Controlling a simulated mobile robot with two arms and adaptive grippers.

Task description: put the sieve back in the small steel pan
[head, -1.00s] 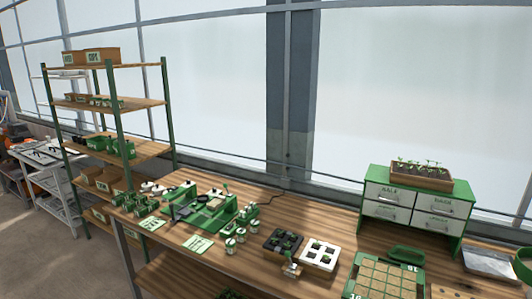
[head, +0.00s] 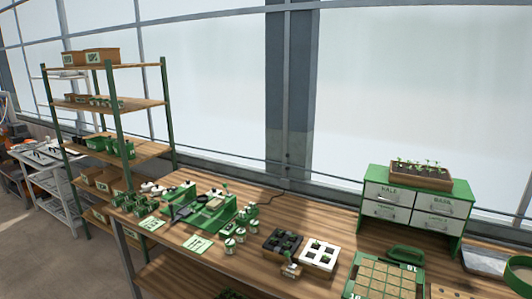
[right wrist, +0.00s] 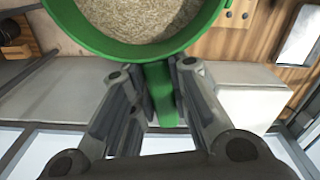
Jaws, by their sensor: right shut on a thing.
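The sieve has a green rim and handle. In the right wrist view the sieve (right wrist: 135,50) fills the top, with a beige speckled surface inside its rim. My right gripper (right wrist: 158,85) is shut on its green handle. In the head view, part of the sieve's green rim (head: 512,283) shows at the lower right edge; the rest is out of frame. A shallow steel pan (head: 487,262) lies on the bench just behind it in that view. The sieve looks apart from the pan, but I cannot tell its height. My left gripper is in neither view.
A seed tray (head: 375,270) with square cells sits left of the pan, with a green object (head: 405,252) behind it. A green drawer cabinet (head: 458,190) stands behind them. A black pot tray, a white pot tray (head: 333,258) and green equipment occupy the bench farther left.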

